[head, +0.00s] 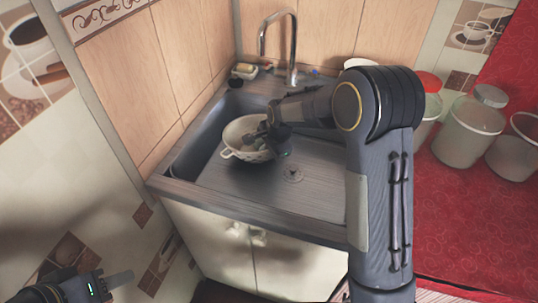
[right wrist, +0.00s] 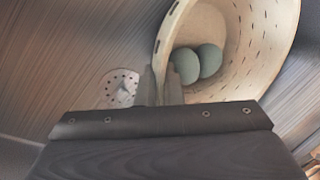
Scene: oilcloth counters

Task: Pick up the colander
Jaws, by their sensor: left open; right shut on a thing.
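The cream colander (head: 247,157) is in the metal sink (head: 270,192), on its left side. It also shows in the right wrist view (right wrist: 262,62), with slots in its wall and two grey-green round things (right wrist: 196,62) inside. My right gripper (head: 258,138) reaches in from the right and is shut on the colander's near rim; its fingers (right wrist: 160,86) pinch the wall in the right wrist view. I cannot tell whether the colander touches the sink bottom. My left gripper (head: 116,282) is open and empty at the bottom left, away from the sink and partly cut off.
A curved tap (head: 279,28) stands behind the sink, with a sponge and small items (head: 243,71) on the back ledge. A drain (head: 292,174) lies right of the colander. Several jars (head: 468,131) stand on the red counter (head: 450,222). A tiled wall borders the left.

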